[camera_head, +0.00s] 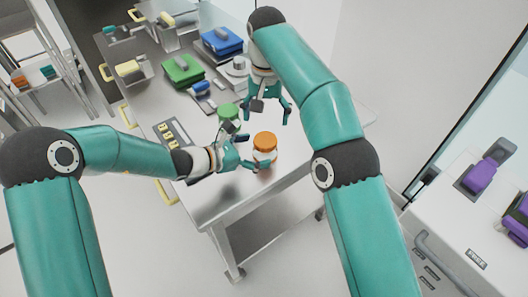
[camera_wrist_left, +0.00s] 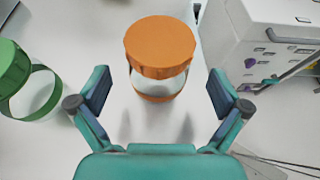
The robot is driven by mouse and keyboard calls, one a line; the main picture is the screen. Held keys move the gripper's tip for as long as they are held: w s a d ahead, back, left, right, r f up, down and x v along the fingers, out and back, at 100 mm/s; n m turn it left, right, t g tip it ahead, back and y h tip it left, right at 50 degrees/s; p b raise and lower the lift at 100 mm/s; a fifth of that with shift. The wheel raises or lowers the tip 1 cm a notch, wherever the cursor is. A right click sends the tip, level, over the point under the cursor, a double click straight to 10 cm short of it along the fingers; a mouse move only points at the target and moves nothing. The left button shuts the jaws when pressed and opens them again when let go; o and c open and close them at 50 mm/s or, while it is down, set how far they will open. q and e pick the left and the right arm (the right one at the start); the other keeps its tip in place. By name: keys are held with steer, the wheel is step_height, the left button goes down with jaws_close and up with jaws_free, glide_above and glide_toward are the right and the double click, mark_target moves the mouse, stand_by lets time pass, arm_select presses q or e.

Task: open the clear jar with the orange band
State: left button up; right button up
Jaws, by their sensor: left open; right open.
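The clear jar with an orange lid and orange band (camera_head: 265,142) stands upright near the table's front corner, lid on. In the left wrist view the jar (camera_wrist_left: 160,46) is centred just beyond the fingertips. My left gripper (camera_head: 248,152) is open and low beside the jar's left side, its fingers pointing toward it. In the wrist view the two fingers of my left gripper (camera_wrist_left: 159,92) are spread wide, with nothing between them. My right gripper (camera_head: 268,108) is open and empty, pointing down behind the jar and above the table.
A clear jar with a green lid (camera_head: 229,112) stands to the left behind the orange one, close to my left gripper. Blue (camera_head: 222,41) and green (camera_head: 183,70) boxes sit farther back. The table's front edge is near; a white machine with purple parts (camera_head: 480,177) stands right.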

mark_target(266, 139)
arm_select(q)
steer(key=shift+x, duration=1.75)
jaws_close()
arm_select(e)
steer(key=m, duration=0.7)
arm_select(q)
steer(key=shift+w, duration=0.1)
arm_select(e)
steer(key=m, duration=0.6)
steer(key=shift+f+m, duration=0.3)
steer(key=shift+f, duration=3.75)
